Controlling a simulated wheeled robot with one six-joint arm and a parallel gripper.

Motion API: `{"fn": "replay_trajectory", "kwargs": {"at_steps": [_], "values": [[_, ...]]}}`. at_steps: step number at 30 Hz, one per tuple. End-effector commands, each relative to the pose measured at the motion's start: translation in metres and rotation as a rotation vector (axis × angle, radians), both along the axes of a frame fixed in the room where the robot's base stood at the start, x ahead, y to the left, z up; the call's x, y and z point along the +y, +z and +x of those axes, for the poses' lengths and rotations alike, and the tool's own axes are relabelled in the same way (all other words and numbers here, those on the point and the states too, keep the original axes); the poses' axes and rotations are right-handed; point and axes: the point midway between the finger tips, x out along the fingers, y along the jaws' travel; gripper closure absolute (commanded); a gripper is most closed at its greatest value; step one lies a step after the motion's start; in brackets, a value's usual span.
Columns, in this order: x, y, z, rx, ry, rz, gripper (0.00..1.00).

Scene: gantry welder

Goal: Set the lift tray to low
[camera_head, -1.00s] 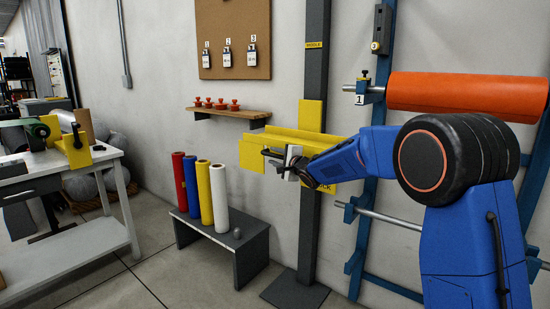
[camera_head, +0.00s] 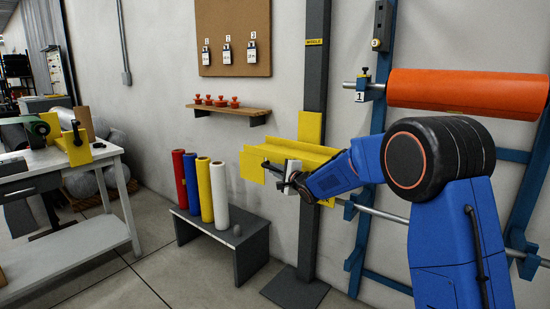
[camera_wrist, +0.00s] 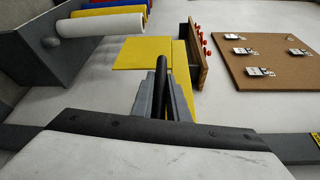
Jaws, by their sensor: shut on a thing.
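The yellow lift tray (camera_head: 255,165) is on a dark grey upright column (camera_head: 315,80), with its yellow back plate (camera_head: 311,127) against the column. It stands well below the column's yellow label (camera_head: 314,42), which seems to read MIDDLE. My gripper (camera_head: 285,172) is at the tray's front side, shut on a dark bar-like handle. In the wrist view the handle (camera_wrist: 161,75) shows between my fingers (camera_wrist: 163,100), with the yellow tray (camera_wrist: 140,53) beyond. The fingers partly hide the handle.
A low grey bench (camera_head: 245,257) with several upright rolls stands below and left of the tray. A wooden shelf (camera_head: 228,109) with red knobs is on the wall at left. A blue rack with an orange roll (camera_head: 465,91) is at right.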

Motion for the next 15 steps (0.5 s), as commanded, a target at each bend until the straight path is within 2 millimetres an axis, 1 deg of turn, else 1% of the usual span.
{"fn": "replay_trajectory", "kwargs": {"at_steps": [1,6,12,15], "values": [[0.0,-0.026,-0.001,0.018,0.0,-0.006,1.0],[0.0,-0.077,-0.002,0.017,0.001,-0.007,1.0],[0.0,-0.125,-0.002,0.016,0.001,-0.007,1.0],[0.0,-0.142,-0.002,0.015,0.0,-0.007,1.0]]}}
